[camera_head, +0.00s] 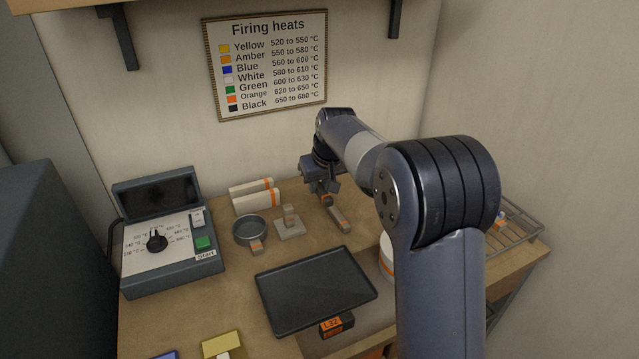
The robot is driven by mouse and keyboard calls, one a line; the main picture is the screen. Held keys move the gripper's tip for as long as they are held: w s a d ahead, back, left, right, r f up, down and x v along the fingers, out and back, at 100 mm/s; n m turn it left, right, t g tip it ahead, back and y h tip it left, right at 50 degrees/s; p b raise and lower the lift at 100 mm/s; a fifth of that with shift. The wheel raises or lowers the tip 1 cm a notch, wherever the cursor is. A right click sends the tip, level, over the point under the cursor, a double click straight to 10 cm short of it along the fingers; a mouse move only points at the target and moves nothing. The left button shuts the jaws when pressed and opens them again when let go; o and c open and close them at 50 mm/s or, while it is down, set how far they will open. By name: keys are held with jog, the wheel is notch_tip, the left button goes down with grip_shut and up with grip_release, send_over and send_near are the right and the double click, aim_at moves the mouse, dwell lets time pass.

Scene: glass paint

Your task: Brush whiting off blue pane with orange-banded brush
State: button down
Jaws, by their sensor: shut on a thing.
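My gripper (324,194) is at the back of the bench, pointing down and shut on a small piece with an orange band, which I take to be the orange-banded brush (326,201). My fingers hide most of it. A narrow grey piece with an orange end (340,219) lies just below it in the picture; I cannot tell whether the two touch. A blue edge, likely the blue pane (166,355), shows at the bottom left and is mostly cut off by the frame. Any whiting on it cannot be made out.
A round sieve (250,231), a small pale block on a base (290,223) and banded rolls (255,197) stand behind. A control box (165,245) is left, a yellow piece (222,344) in front, a wire rack (515,232) right.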

aim_at(320, 187)
notch_tip(320, 187, up, 11)
jog(key=p, duration=0.9)
